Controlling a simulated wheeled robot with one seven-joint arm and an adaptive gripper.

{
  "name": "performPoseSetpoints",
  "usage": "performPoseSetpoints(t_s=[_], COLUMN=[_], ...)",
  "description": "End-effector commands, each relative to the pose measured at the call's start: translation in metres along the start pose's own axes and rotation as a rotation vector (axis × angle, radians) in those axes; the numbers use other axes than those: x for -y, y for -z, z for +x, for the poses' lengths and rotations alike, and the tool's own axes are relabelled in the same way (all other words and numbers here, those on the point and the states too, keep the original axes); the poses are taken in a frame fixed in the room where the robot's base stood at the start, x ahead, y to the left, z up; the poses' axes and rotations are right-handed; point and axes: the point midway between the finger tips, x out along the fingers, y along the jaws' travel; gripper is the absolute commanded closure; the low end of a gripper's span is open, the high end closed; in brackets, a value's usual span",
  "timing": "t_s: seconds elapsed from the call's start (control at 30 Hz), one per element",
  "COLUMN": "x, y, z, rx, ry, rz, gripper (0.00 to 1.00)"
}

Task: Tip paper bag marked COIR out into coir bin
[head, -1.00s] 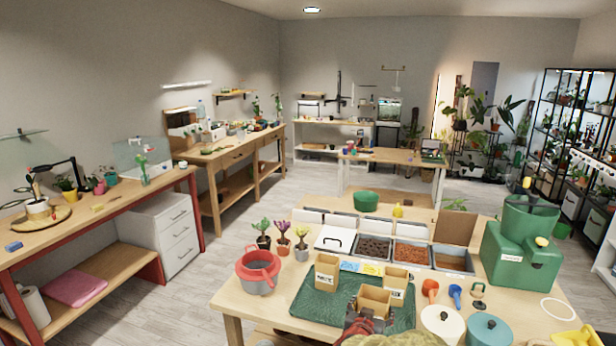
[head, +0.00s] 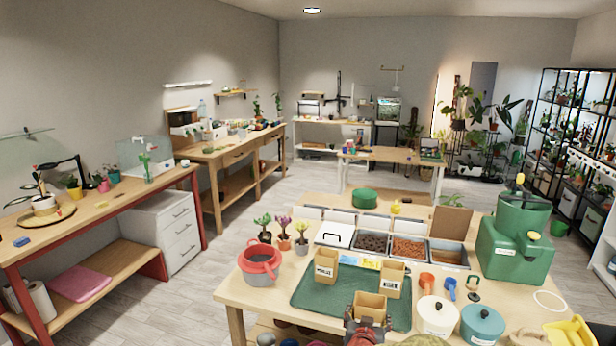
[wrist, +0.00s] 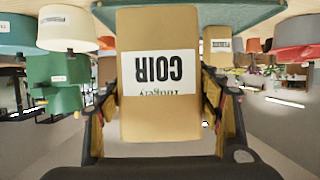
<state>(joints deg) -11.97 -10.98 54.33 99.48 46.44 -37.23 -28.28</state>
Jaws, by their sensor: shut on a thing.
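The paper bag marked COIR (wrist: 160,75) is held upside down in the wrist view, which shows the room inverted. My gripper (wrist: 158,110) has a finger along each side of the bag and is shut on it. In the head view the bag (head: 370,304) is upright with its top open, in front of my gripper (head: 367,328) at the near edge of the green mat (head: 322,288). Several open bins stand beyond the mat: a dark-filled one (head: 371,243), an orange-brown one (head: 409,250) and a grey-rimmed one (head: 448,256). I cannot read which is the coir bin.
Two other paper bags, on the left (head: 325,264) and right (head: 391,280), stand between my bag and the bins. A white pot (head: 438,318), a teal pot (head: 482,326) and a green machine (head: 515,250) are right. A red-rimmed grey pot (head: 259,263) is left.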

Motion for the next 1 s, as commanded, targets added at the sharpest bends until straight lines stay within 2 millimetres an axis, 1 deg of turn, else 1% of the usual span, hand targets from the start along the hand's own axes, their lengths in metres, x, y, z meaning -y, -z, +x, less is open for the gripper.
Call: performPoseSetpoints(t_s=[0.13,0.27,0.37,0.47,0.5,0.6,0.63,0.7,0.77,0.83,1.0], x=[-0.001,-0.003,-0.006,-0.011,-0.014,-0.024,-0.028,-0.037,-0.046,-0.053,-0.058], y=[-0.022,-0.057,-0.092,-0.133,-0.150,-0.185,-0.194,-0.207,-0.214,-0.214,-0.204], z=[-0.004,-0.011,-0.020,-0.032,-0.038,-0.050,-0.053,-0.056,-0.056,-0.055,-0.057], rx=[0.002,0.005,0.007,0.010,0.010,0.008,0.007,0.004,0.001,-0.001,-0.001], ry=[0.050,0.116,0.176,0.239,0.263,0.301,0.305,0.301,0.286,0.273,0.264], rz=[-0.023,-0.051,-0.077,-0.101,-0.109,-0.124,-0.125,-0.122,-0.116,-0.111,-0.108], gripper=[0.62,0.62,0.62,0.62,0.62,0.62,0.62,0.62,0.62,0.62,0.62])
